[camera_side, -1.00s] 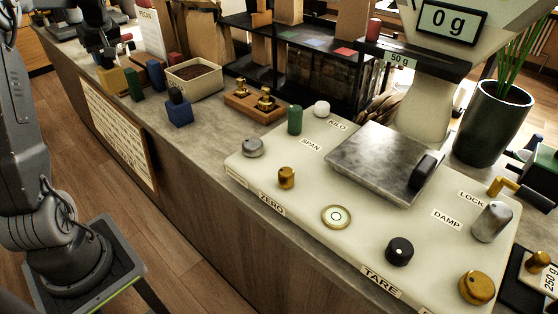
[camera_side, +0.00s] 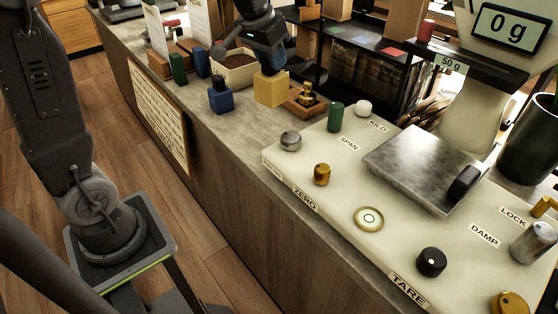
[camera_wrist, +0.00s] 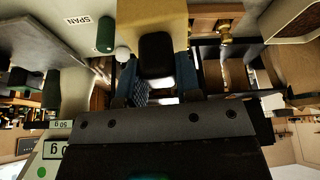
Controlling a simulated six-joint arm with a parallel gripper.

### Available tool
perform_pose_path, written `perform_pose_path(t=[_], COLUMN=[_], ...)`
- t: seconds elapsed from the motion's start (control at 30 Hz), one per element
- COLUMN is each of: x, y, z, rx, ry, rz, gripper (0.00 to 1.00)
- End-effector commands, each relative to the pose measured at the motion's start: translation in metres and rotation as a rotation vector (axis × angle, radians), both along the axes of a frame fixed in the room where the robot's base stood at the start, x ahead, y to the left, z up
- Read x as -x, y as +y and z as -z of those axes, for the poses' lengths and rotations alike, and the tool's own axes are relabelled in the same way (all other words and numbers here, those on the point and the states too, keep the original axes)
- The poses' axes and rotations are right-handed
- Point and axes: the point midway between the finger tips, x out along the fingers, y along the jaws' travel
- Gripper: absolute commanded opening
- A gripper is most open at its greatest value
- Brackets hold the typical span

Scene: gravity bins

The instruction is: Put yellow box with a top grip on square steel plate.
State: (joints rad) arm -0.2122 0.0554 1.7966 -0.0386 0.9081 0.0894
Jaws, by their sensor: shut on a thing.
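The yellow box (camera_side: 271,89) hangs from my gripper (camera_side: 268,68) in the side view, in front of the brass weights' wooden block and left of the scale. In the wrist view the yellow box (camera_wrist: 151,14) is at the top, with its dark top grip (camera_wrist: 156,54) between my jaws (camera_wrist: 158,80). My gripper is shut on that grip. The square steel plate (camera_side: 410,165) lies on the cream scale body at right.
A blue block (camera_side: 220,100) with a dark grip and a green block (camera_side: 179,68) stand left on the counter. A green cylinder (camera_side: 335,117), white knob (camera_side: 363,108) and brass knob (camera_side: 322,174) stand on the scale body. The display (camera_side: 510,28) reads 0 g.

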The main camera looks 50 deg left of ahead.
Motion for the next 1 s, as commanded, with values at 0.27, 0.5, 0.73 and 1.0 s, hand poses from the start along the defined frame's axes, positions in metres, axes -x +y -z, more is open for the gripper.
perform_pose_path(t=[0.27, 0.5, 0.73, 1.0], x=[0.008, -0.004, -0.045, -0.076], y=[-0.038, -0.048, -0.095, -0.155], z=[-0.002, -0.009, -0.037, -0.062], rx=[-0.004, -0.003, -0.002, -0.005], ry=[-0.011, -0.011, -0.007, -0.008], rz=[0.143, 0.149, 0.161, 0.151], gripper=[0.00, 0.00, 0.00, 0.00])
